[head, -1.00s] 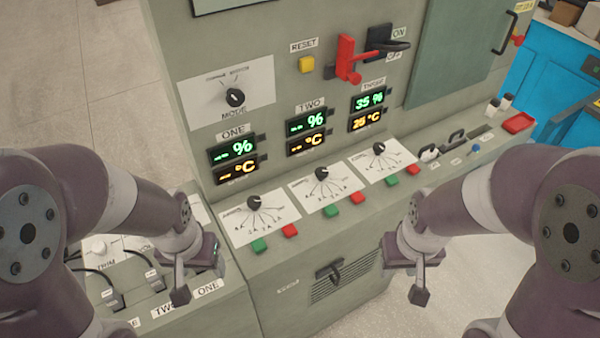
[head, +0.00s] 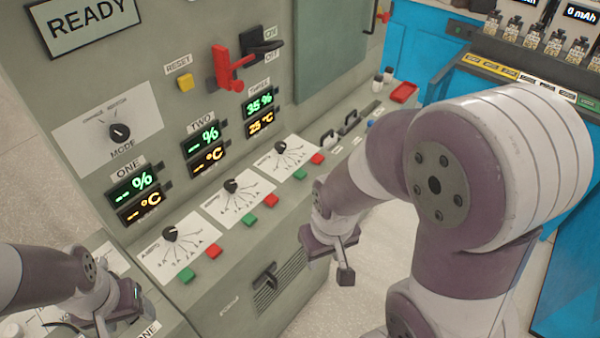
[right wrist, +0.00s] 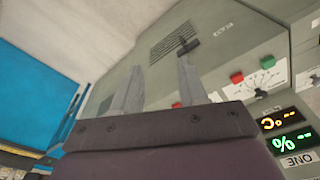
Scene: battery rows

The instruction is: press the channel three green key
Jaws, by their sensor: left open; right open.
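The channel three green key (head: 299,174) is a small green block on the console's sloping ledge, below the THREE dial (head: 280,147) and left of a red key (head: 318,159). My right gripper (head: 345,258) is open and empty, in front of the console, below and right of the green key and apart from it. Its two spread fingers also show in the right wrist view (right wrist: 161,72), pointing toward the console front. My left gripper (head: 125,305) is open at the lower left, partly hidden by its own arm, far from the channel three key.
Channel two's green key (head: 249,220) and channel one's green key (head: 186,275) sit along the same ledge with red keys beside them. A black handle (head: 265,272) sticks out of the console front. A red lever (head: 228,70) juts out above. A blue bench (head: 427,45) stands right.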

